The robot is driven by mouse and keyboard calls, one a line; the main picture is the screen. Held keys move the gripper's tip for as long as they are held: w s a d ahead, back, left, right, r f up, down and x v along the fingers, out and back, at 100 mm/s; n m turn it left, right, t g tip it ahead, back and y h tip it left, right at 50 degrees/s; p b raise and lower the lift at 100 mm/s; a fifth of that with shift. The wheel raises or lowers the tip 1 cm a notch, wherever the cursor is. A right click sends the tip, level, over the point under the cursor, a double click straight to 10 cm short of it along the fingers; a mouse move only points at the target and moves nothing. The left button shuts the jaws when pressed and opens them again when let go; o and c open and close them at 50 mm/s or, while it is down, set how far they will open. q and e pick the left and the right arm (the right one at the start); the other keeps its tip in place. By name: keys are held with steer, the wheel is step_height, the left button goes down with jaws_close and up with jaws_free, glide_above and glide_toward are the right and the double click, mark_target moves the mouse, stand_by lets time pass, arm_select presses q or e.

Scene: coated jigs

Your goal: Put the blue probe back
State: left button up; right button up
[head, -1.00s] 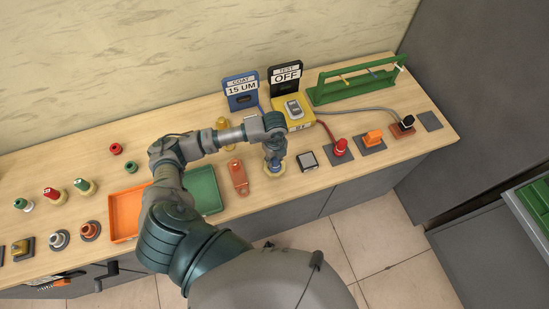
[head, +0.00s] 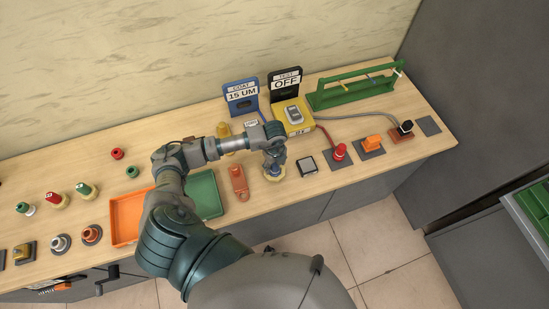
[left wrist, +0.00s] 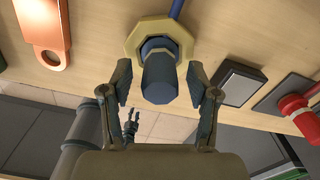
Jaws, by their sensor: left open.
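The blue probe (left wrist: 159,79) stands upright in a pale yellow octagonal base (left wrist: 133,37) in the left wrist view. In the head view my gripper mostly covers the probe, and part of its base (head: 275,177) shows below. My left gripper (left wrist: 160,88) is open, with one finger on each side of the probe. A gap shows between the probe and each finger. It also shows in the head view (head: 274,158), above the base. A blue gauge stand (head: 240,96) marked COAT 15 UM stands behind.
A copper-coloured plate (head: 238,182) lies left of the base, and a dark-framed block (head: 307,165) lies right. Green (head: 205,190) and orange (head: 126,216) trays are further left. A red probe (head: 340,152) stands to the right. A yellow tester (head: 298,119) is behind.

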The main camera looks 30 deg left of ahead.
arm_select(q)
step_height(320, 180, up, 17)
steer(key=b, duration=0.1)
steer(key=shift+s+b, duration=0.35)
steer(key=shift+s, duration=0.05)
